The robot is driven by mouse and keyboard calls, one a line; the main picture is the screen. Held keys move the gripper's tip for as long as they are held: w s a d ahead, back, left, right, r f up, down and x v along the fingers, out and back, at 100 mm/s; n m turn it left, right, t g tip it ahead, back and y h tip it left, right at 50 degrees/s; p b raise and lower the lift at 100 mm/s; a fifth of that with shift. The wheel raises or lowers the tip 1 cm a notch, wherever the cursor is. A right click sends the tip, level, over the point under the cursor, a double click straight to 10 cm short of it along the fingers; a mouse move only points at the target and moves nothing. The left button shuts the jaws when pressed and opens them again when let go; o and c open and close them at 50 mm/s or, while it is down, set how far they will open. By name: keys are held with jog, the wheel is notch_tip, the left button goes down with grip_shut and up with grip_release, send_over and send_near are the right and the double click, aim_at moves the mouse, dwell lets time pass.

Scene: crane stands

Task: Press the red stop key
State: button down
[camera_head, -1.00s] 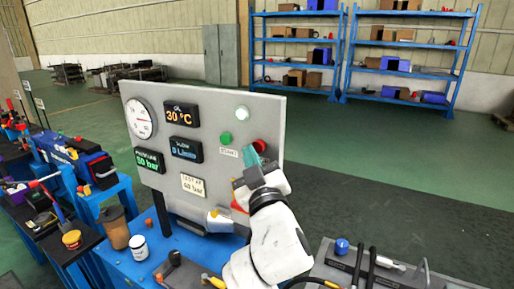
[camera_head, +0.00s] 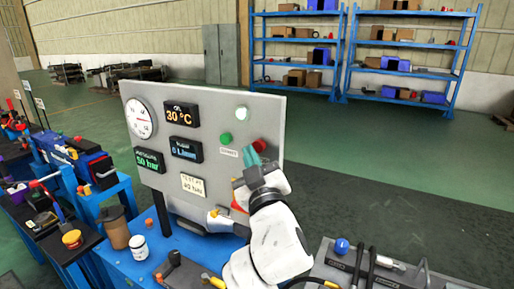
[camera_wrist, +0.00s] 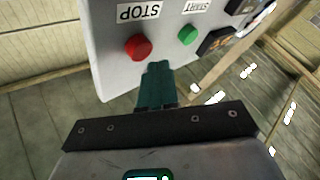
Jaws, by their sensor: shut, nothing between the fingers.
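The red stop key (camera_head: 259,145) is a round button on the right side of a grey upright panel (camera_head: 215,105). It also shows in the wrist view (camera_wrist: 138,47), beside an upside-down STOP label (camera_wrist: 138,11). A green key (camera_head: 225,138) sits to its left in the head view, and in the wrist view (camera_wrist: 188,35) it lies right of the red one under a START label. My gripper (camera_head: 250,154) has its teal fingers together and empty, in front of the panel just below and left of the red key. In the wrist view the fingers (camera_wrist: 156,75) appear apart from both keys.
A round white lamp (camera_head: 242,112) is above the keys. A dial gauge (camera_head: 140,118) and several displays fill the panel's left. A blue bench (camera_head: 185,250) below carries a brown cup (camera_head: 115,228) and a white jar (camera_head: 139,247). Shelves (camera_head: 350,50) stand far behind.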

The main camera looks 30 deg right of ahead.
jog(key=shift+d, duration=0.1)
dwell(0.5)
jog(key=shift+w+d, duration=0.25)
jog(key=shift+w+d, duration=0.3)
jog(key=shift+d, duration=0.15)
dwell(0.9)
jog(key=shift+s+a, duration=0.1)
jog(key=shift+a, duration=0.05)
jog(key=shift+s+a, duration=0.45)
jog(key=shift+a, duration=0.15)
jog(key=shift+a+b, duration=0.1)
jog(key=shift+b, duration=0.2)
jog(key=shift+s+a+b, duration=0.5)
jog(key=shift+s+a, duration=0.25)
jog(key=shift+a, duration=0.25)
jog(key=shift+s+a+b, duration=0.45)
jog(key=shift+s+a, duration=0.3)
jog(key=shift+a, duration=0.2)
